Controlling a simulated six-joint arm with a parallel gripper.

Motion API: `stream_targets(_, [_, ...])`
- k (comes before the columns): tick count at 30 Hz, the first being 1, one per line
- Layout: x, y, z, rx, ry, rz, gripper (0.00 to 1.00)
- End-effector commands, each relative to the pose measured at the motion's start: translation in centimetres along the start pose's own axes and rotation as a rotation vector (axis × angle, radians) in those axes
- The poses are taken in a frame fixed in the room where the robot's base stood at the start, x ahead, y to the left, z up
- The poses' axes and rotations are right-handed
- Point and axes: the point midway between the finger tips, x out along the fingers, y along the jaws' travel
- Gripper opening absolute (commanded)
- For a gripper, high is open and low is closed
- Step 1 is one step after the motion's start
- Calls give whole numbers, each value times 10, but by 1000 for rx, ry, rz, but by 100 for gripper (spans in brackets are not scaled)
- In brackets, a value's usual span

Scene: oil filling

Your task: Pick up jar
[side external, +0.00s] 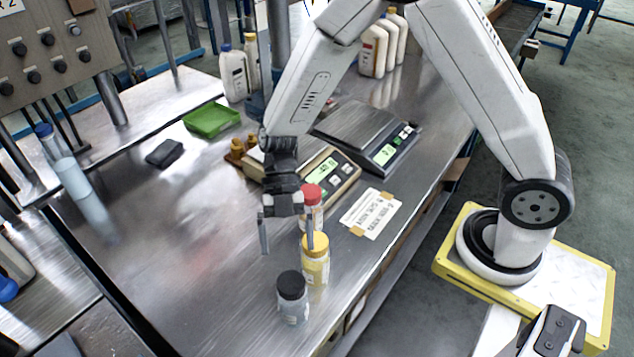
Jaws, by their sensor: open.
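Three small jars stand upright in a row near the right edge of the metal table (190,290). One is a jar with a red lid (312,194), partly hidden by my gripper. In front of it is a jar with a yellow lid and yellow contents (315,268). Nearest the camera is a clear jar with a black lid (292,302). My gripper (287,243) is open and empty, pointing down just left of the red- and yellow-lidded jars. Its right finger overlaps the yellow lid in the picture; I cannot tell if it touches.
Behind my gripper are a beige scale (325,173) and a dark scale (385,152). A label card (371,213) lies right of the jars. A green tray (211,120), black pad (164,153) and white bottles (234,74) stand farther back. The table's left-front area is clear.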

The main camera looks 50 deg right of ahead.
Motion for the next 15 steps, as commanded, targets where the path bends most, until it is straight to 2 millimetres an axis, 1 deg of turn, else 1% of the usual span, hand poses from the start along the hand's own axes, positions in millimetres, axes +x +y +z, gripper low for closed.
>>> stream_targets(11, [0,0,0,0,0,0,100])
stream_targets(15, [-4,0,-4,-1,-1,1,100])
